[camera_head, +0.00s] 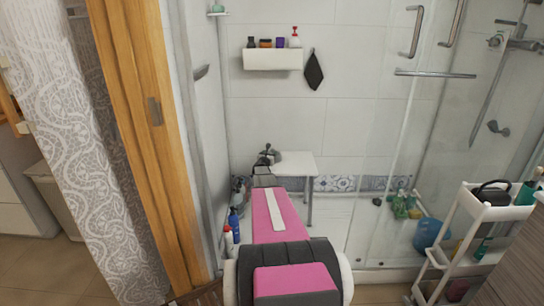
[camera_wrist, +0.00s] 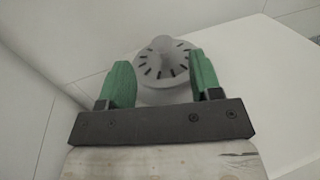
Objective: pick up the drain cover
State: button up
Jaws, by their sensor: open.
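The drain cover (camera_wrist: 163,62) is a grey round piece with dark radial slots and a raised knob in its middle. In the wrist view it lies just ahead of my gripper (camera_wrist: 162,76), between the lines of the two green fingers. The fingers are open, one to each side of its near edge, and nothing is gripped. I cannot tell whether they touch it. In the head view my gripper (camera_head: 268,153) is small and dark at the left end of the white table (camera_head: 298,165). My arm hides part of the table there.
White walls stand close to the left of and behind the table. A wall shelf (camera_head: 272,60) with several bottles and a hanging dark cloth (camera_head: 314,71) are above. Bottles (camera_head: 233,222) stand left of my arm. A white cart (camera_head: 479,215) is at the right. The table's right part is clear.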

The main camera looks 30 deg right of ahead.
aim_at(272, 151)
jog(key=x, duration=0.5)
jog(key=shift+f, duration=0.2)
jog(key=shift+c, duration=0.3)
jog(key=c, duration=1)
jog(key=shift+r, duration=0.1)
